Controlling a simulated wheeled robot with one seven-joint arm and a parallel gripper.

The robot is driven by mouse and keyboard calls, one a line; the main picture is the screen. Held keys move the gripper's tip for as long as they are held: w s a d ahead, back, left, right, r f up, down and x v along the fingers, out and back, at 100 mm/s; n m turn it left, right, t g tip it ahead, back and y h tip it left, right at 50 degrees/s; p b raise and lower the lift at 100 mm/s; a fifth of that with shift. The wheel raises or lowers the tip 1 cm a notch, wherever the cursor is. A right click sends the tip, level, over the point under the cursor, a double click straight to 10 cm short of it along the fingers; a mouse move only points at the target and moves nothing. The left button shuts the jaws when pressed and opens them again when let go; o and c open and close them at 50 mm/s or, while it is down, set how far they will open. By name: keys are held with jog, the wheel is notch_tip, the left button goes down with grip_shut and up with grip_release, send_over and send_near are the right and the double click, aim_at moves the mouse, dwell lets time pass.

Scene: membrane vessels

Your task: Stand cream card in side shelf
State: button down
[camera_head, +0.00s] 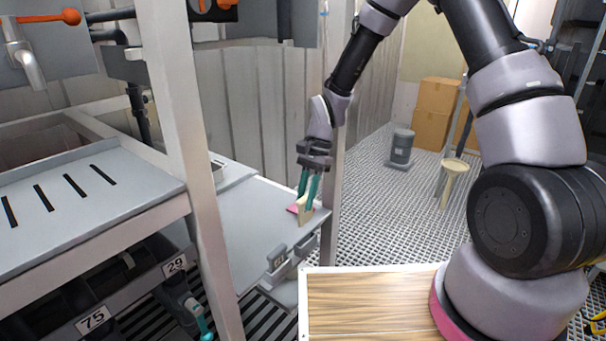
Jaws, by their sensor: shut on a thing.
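My gripper (309,186) points down with teal fingers over the right end of a grey shelf (245,227) beside a white post. It is shut on a cream card (305,214), which is held roughly upright at the shelf's surface. Whether the card's lower edge touches the shelf cannot be told. A pink piece (293,209) shows just left of the cream card, partly hidden behind it.
White posts (188,150) stand on both sides of the shelf. A slotted grey panel (80,200) is at the left. Grey brackets (280,262) sit at the shelf's front edge. A wooden top (370,305) is in front. A stool (453,168) and cartons (434,110) stand behind.

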aim_at(307, 221)
jog(key=shift+d+f, duration=0.1)
jog(key=shift+f, duration=4.45)
jog(key=shift+f, duration=0.25)
jog(key=c, duration=0.7)
grip_release()
jog(key=shift+o, duration=0.2)
jog(key=v, duration=1)
jog(key=shift+r, duration=0.4)
